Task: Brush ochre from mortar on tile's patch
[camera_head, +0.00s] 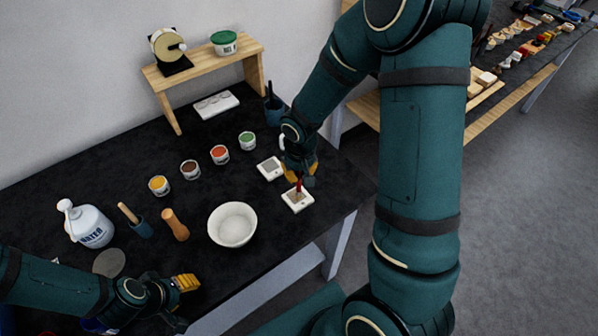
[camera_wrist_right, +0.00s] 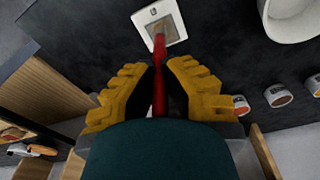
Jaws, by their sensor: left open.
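My right gripper (camera_head: 300,172) is shut on a red-handled brush (camera_head: 299,186), pointing down at a small white tile (camera_head: 304,205). In the right wrist view the brush (camera_wrist_right: 160,85) runs between the yellow fingers (camera_wrist_right: 160,80), its far end over the tile's grey-brown patch (camera_wrist_right: 165,27). I cannot tell whether the bristles touch the patch. The white bowl, apparently the mortar (camera_head: 232,225), stands left of the tile; its inside looks pale. A jar with yellow-ochre contents (camera_head: 159,186) stands behind it to the left. My left gripper (camera_head: 186,286) is open and empty near the front edge.
A second tile (camera_head: 268,168) lies just behind. A wooden shelf (camera_head: 205,67) is at the back.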

